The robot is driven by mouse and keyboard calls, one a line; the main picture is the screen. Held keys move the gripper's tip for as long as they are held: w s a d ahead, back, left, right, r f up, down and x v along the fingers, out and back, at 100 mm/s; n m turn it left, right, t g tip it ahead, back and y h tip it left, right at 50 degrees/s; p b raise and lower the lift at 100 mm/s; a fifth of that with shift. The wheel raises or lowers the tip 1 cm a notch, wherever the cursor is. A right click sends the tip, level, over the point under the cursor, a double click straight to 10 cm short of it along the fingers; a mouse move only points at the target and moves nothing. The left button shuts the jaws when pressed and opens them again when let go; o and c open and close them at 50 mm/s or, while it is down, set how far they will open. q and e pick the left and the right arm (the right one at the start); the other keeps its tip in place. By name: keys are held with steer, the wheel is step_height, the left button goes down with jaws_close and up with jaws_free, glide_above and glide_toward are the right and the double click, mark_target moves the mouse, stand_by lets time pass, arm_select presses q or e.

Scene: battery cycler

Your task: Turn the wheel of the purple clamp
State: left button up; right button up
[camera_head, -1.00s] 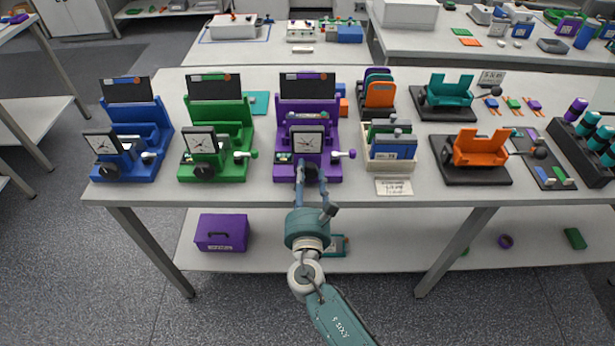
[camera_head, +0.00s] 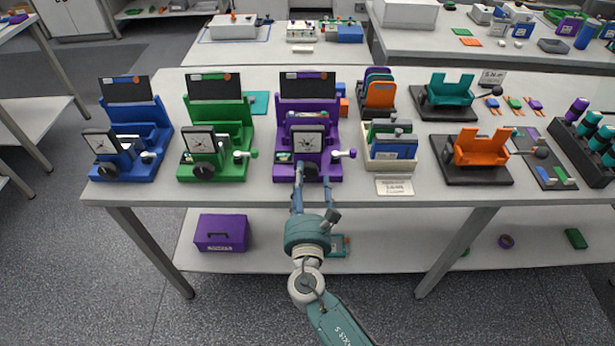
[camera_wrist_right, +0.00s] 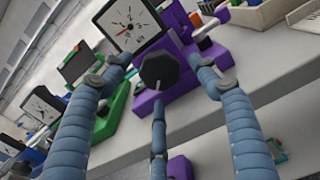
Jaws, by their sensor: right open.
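The purple clamp (camera_head: 308,118) stands upright near the table's front edge, with a dark screen at its back and a white dial (camera_head: 307,140) in front. Its dark wheel (camera_head: 309,170) sits low on the front face below the dial. The wheel also shows faceted and black in the right wrist view (camera_wrist_right: 160,70). My right gripper (camera_head: 313,178) is open just in front of the wheel. In the right wrist view its fingers (camera_wrist_right: 154,86) are spread around the wheel's outline, with no clear contact visible. My left gripper is not in view.
A green clamp (camera_head: 219,115) and a blue clamp (camera_head: 140,125) stand to the left. A beige bin with folders (camera_head: 390,163) is close on the right. The table's front edge (camera_head: 240,196) runs beneath my right gripper, above a lower shelf.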

steer(key=s, duration=1)
steer(key=shift+s, duration=0.25)
stand_by(0.3)
steer(key=s+d+f+m+g, duration=0.3)
steer(key=s+d+f+m, duration=0.1)
steer(key=f, duration=0.8)
steer(key=s+d+f+m+g, duration=0.3)
steer(key=s+f+m+g, duration=0.15)
steer(key=f, duration=0.75)
steer(key=s+d+f+m+g, duration=0.3)
steer(key=s+d+f+m, duration=0.1)
steer(key=f, duration=0.9)
steer(key=s+d+f+m+g, duration=0.2)
steer(key=s+d+f+m, duration=0.2)
steer(key=s, duration=0.5)
steer(key=s+d+f+m+g, duration=0.2)
steer(key=s+d+f+m, duration=0.2)
steer(key=s+m, duration=0.5)
steer(key=s+d+f+m+g+b, duration=0.1)
steer(key=s+d+f+m+g, duration=0.1)
steer(key=s+d+f+m, duration=0.2)
steer(key=s+f+m, duration=0.2)
steer(key=s+f, duration=0.2)
steer(key=s, duration=0.2)
steer(key=shift+s+d, duration=0.15)
steer(key=shift+d, duration=0.15)
steer(key=shift+f+m+g, duration=0.1)
steer(key=shift+m+g, duration=0.15)
